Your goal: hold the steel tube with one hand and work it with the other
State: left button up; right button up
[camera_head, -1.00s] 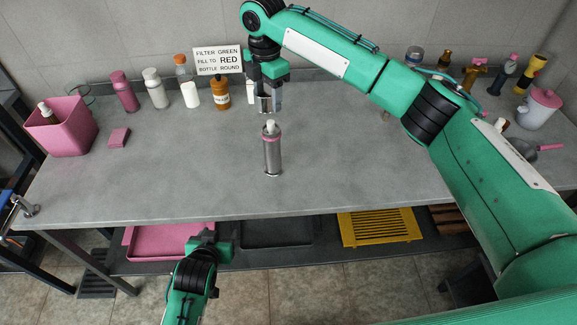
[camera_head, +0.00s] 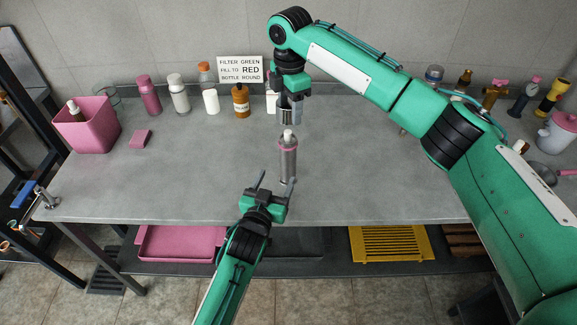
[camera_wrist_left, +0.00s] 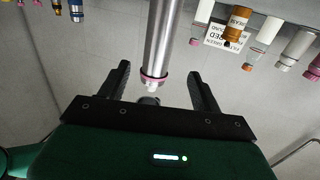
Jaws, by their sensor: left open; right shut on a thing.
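The steel tube (camera_head: 289,162) stands upright on the grey table, with a pink ring near its top and a white tip. My left gripper (camera_head: 275,181) is open, at the table's front edge, just in front of the tube's lower part. In the left wrist view the tube (camera_wrist_left: 160,38) appears upside down, its ringed end lying between the two open fingers in the picture; contact does not show. My right gripper (camera_head: 291,101) is shut on a small grey metal cup-like piece (camera_head: 287,115), held above and behind the tube's tip.
A sign (camera_head: 240,69), an amber bottle (camera_head: 241,101) and several other bottles stand along the back wall. A pink bin (camera_head: 88,128) and a pink block (camera_head: 140,138) are at left. The table around the tube is clear.

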aim_at(290, 150)
pick_arm(q)
jog(key=shift+w+d+r, duration=0.1)
jog(key=shift+d, duration=0.05)
jog(key=x, duration=1.2)
jog(key=shift+r, duration=0.1)
grip_shut()
pick_arm(e)
jog(key=shift+f, duration=2.45)
jog(key=shift+f, duration=0.15)
jog(key=shift+f, duration=0.75)
